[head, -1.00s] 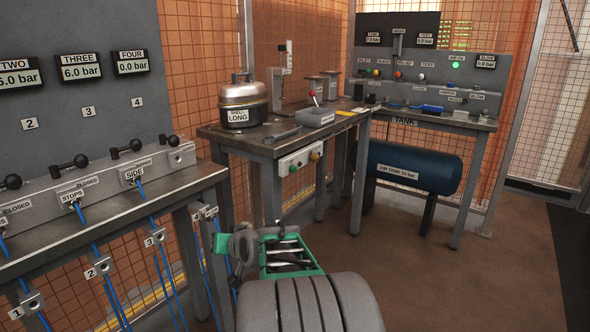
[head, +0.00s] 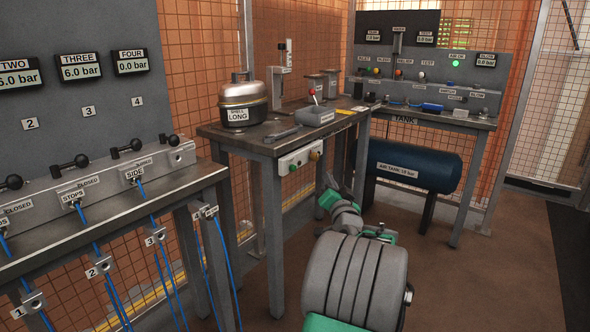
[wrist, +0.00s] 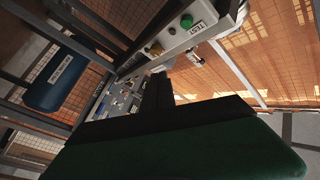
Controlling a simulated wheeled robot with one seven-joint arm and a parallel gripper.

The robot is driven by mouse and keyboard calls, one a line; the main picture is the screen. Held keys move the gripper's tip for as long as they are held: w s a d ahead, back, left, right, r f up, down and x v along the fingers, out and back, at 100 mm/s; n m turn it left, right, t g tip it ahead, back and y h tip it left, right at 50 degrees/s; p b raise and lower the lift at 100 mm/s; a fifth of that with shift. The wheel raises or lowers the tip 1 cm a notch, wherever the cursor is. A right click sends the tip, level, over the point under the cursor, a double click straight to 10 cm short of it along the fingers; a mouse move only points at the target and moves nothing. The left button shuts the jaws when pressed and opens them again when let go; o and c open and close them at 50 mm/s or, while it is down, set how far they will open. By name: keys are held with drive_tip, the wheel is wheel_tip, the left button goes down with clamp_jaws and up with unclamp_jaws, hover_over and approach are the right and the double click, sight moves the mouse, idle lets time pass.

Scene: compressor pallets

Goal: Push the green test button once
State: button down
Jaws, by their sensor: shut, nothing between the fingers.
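The green test button (wrist: 187,20) shows near the top of the wrist view, beside a label reading TEST. It sits on a pale control box (wrist: 205,12). In the head view the box (head: 301,158) is fixed to the front edge of the middle bench, with the green button (head: 292,168) at its left and a yellowish button (head: 315,155) at its right. My gripper (head: 328,183) is low in front of that bench, below the box and apart from it. Its dark fingers (wrist: 157,92) are shut and empty in the wrist view.
The middle bench (head: 262,147) carries a round LONG vessel (head: 243,102) and a grey box with a red-knobbed lever (head: 314,115). A blue air tank (head: 415,166) lies under the far bench. Valves and hoses line the left bench (head: 60,235). Brown floor (head: 500,270) at right is clear.

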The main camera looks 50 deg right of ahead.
sight(293, 168)
drive_tip(key=w+p, duration=0.4)
drive_tip(key=w, duration=0.4)
drive_tip(key=shift+w+a, duration=0.4)
idle(1.5)
drive_tip(key=shift+w, duration=0.4)
drive_tip(key=shift+w+a, duration=0.1)
drive_tip(key=shift+w, duration=0.4)
idle(0.6)
drive_tip(key=shift+s+b, duration=0.4)
drive_tip(key=shift+s, duration=0.5)
